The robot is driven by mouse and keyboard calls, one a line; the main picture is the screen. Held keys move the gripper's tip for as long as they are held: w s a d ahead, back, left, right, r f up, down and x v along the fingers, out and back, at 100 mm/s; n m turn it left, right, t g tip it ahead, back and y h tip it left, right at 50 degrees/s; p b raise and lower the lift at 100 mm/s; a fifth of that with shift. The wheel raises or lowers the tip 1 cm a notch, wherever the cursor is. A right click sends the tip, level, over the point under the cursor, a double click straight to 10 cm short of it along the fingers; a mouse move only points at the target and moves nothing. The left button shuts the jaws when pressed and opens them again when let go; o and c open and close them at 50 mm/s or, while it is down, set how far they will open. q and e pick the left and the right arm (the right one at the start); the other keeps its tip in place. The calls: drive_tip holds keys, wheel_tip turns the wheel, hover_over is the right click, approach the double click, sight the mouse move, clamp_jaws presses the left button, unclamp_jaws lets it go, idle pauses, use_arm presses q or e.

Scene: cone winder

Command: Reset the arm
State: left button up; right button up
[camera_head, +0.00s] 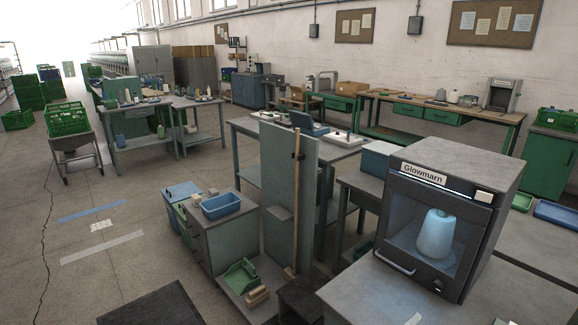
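Neither of my arms shows in the head view, and neither gripper is in view. No part of an arm can be seen over the floor, the tables or the cabinet.
A grey cabinet labelled "Glowmarn" (446,215) with a pale cone (436,235) inside stands on a grey table (372,292) at the right. A tall grey-green panel (275,190) and a blue bin (221,205) stand in the middle. Open floor (120,265) lies at the left.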

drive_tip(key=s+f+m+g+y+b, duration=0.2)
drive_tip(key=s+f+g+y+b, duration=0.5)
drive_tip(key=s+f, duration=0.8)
use_arm(q)
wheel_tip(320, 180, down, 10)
drive_tip(key=b, duration=0.2)
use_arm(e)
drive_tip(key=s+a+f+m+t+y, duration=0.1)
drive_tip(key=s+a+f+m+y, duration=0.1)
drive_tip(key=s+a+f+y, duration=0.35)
use_arm(q)
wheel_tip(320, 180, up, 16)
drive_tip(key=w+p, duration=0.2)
drive_tip(key=p, duration=1.3)
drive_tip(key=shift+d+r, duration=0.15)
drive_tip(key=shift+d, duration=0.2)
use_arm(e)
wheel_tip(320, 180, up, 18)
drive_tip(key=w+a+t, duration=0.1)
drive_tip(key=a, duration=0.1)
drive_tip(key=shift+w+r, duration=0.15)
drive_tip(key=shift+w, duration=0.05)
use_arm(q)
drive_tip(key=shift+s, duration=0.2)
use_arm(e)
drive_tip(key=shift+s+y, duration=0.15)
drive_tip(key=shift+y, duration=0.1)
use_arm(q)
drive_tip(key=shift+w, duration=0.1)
